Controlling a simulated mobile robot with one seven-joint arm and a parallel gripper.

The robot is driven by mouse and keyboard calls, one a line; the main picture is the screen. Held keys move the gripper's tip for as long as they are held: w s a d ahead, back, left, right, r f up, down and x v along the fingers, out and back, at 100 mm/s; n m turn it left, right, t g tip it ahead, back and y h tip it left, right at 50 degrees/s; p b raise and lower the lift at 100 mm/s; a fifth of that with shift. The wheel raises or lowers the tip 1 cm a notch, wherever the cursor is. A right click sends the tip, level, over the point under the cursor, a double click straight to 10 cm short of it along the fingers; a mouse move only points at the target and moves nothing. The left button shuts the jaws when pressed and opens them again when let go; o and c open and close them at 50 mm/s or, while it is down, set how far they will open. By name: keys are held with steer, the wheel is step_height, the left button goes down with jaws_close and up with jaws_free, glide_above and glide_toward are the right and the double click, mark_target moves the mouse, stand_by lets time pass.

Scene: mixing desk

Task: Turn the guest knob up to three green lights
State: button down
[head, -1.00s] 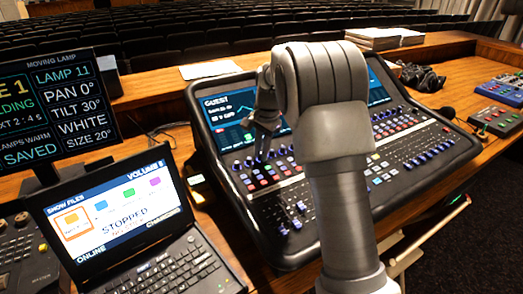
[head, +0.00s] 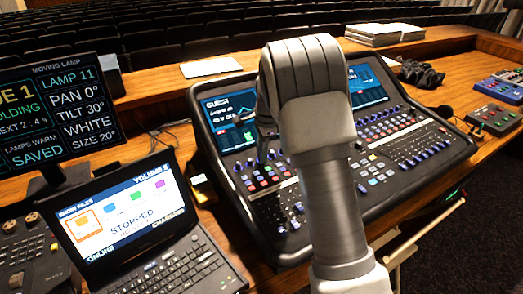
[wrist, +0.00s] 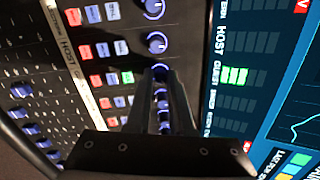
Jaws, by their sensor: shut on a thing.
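The mixing desk (head: 290,225) stands in the middle of the head view, its left screen (head: 228,118) headed GUEST. In the wrist view, my gripper (wrist: 163,78) is shut on the guest knob (wrist: 160,70), a small dark blue-lit knob in a row of similar ones. The fingers cover most of the knob, so its pointer is hidden. In the head view my arm hides most of the gripper.
Neighbouring knobs (wrist: 157,42) sit close on both sides of the fingers. Coloured buttons (wrist: 94,50) and faders (wrist: 22,91) lie to their left in the wrist view. A laptop (head: 150,225) and a cue monitor (head: 62,110) stand left of the desk.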

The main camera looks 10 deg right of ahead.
mark_target(267, 166)
stand_by(0.3)
steer(key=c, duration=0.8)
jaws_free()
step_height(267, 166, up, 17)
steer(key=s+d+p, duration=0.1)
steer(key=s+p, duration=0.1)
steer(key=shift+d+r, duration=0.15)
steer(key=shift+s, duration=0.15)
